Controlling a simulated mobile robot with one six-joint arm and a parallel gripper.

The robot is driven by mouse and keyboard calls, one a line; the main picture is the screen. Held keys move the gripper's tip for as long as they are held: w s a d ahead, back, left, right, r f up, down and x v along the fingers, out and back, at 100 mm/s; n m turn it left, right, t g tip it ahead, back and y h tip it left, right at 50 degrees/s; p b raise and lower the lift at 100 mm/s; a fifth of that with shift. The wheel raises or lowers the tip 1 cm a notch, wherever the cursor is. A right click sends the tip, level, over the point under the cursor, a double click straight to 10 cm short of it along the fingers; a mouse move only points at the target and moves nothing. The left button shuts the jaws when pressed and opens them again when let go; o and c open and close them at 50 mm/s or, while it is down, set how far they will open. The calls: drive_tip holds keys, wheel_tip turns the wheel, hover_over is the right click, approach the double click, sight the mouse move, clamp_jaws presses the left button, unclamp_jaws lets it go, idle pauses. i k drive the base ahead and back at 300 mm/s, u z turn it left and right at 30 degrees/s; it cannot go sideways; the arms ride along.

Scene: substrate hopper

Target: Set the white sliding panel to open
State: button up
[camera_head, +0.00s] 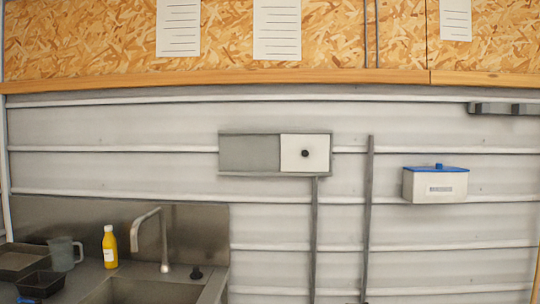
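The white sliding panel (293,164) is a square plate with a dark round knob (305,153) at its middle. It sits at the right end of a grey rectangular frame (249,175) on the corrugated wall. The left part of the frame shows a flat grey surface (249,153). I cannot tell whether that surface is an opening or a backing. My gripper is not in view.
A steel sink with a tap (147,236) is at lower left, with a yellow bottle (109,247), a grey jug (64,254) and dark trays (41,284) beside it. A white box with a blue lid (435,187) is on the wall at right.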

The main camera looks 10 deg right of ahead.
sight(299, 153)
drive_tip(key=i, duration=0.9)
